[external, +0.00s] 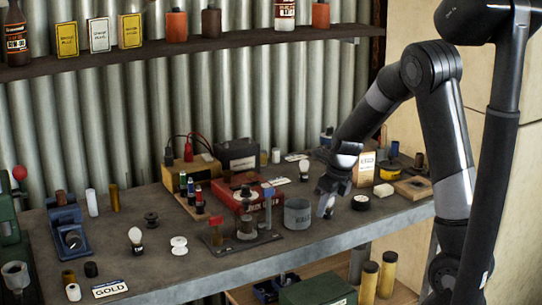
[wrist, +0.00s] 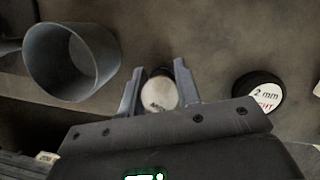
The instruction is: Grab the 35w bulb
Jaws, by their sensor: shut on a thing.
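My gripper (external: 328,203) reaches down to the workbench, right of the grey cup. In the wrist view its two fingers (wrist: 158,78) are shut on a bulb (wrist: 158,95), with a pale round globe and a dark end. The small mark on the globe is too small to read. In the external view the gripper hides this bulb, and I cannot tell whether it touches the bench. Another bulb (external: 136,237) stands at the bench's front left, and a similar one (external: 304,170) stands behind the gripper. I cannot read a wattage on either.
The grey cup (external: 297,213) stands close left of my gripper; its open mouth shows in the wrist view (wrist: 60,65). A black round tin (external: 361,203) with a white label lies to the right. The red box (external: 240,190) and a metal fixture (external: 246,232) stand further left.

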